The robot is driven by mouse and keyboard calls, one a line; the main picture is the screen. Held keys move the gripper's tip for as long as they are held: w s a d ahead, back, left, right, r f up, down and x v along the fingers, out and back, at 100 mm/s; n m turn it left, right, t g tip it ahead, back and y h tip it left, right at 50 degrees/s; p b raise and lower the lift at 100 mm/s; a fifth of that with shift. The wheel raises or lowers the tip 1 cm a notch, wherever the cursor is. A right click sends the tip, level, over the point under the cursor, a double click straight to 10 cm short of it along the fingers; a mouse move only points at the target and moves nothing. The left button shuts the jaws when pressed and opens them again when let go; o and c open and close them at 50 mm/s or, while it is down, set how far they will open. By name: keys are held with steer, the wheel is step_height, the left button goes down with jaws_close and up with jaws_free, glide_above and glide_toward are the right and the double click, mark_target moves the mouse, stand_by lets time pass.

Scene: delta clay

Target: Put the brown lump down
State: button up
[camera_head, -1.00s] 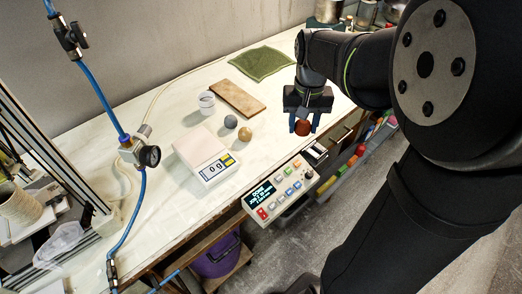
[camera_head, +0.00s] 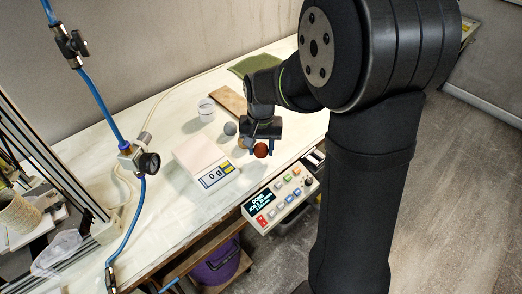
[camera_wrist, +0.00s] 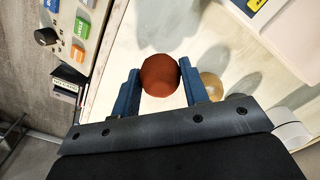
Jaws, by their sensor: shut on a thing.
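The brown lump (camera_head: 261,150) is a reddish-brown ball. My gripper (camera_head: 262,148) is shut on it and holds it over the white table (camera_head: 120,215), near the front edge. In the wrist view the lump (camera_wrist: 160,75) sits between the two blue fingers of my gripper (camera_wrist: 158,88). The lump's shadow falls on the table beside it, and the lump looks to be above the surface. The table's bare top also shows in the wrist view (camera_wrist: 125,60).
A white scale (camera_head: 200,158) reading 0 g stands left of the lump. A grey ball (camera_head: 230,128) and a partly hidden tan ball (camera_wrist: 211,87) lie close by. A control box (camera_head: 280,198) is at the front edge. A cup (camera_head: 206,106), board (camera_head: 232,100) and green cloth (camera_head: 255,64) are behind.

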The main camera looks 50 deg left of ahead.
mark_target(261, 145)
steer(key=shift+f, duration=0.8)
steer(key=shift+f, duration=0.1)
steer(key=o, duration=1.1)
step_height(261, 145, up, 12)
steer(key=shift+r, duration=0.1)
